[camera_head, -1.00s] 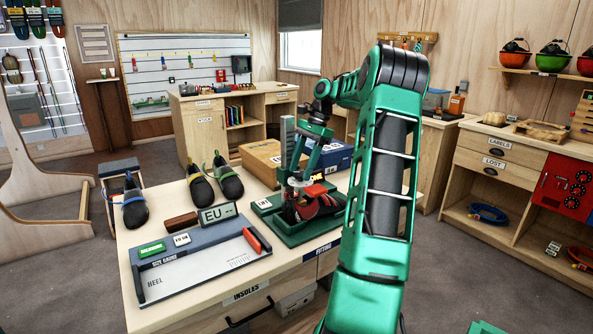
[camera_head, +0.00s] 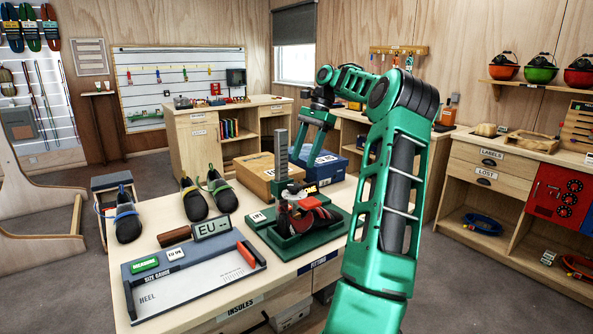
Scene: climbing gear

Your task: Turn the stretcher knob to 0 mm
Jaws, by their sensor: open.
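The stretcher (camera_head: 288,240) stands on the table's right part, a dark green base with an upright grey toothed post (camera_head: 281,155). A dark and red climbing shoe (camera_head: 316,220) sits on it. A small dark display (camera_head: 313,189) with yellow marks shows behind the shoe; its reading is too small to tell. Red parts show around the shoe, but I cannot tell which is the knob. My gripper (camera_head: 309,164) is open, pointing down just behind and above the stretcher, right of the post. Its fingertips are partly hidden, and I see nothing held.
A grey size gauge (camera_head: 190,279), an EU display (camera_head: 212,228) and several shoes (camera_head: 194,201) occupy the table's left side. A cardboard box (camera_head: 257,176) and a blue box (camera_head: 326,170) stand behind the stretcher. My arm covers the table's right edge.

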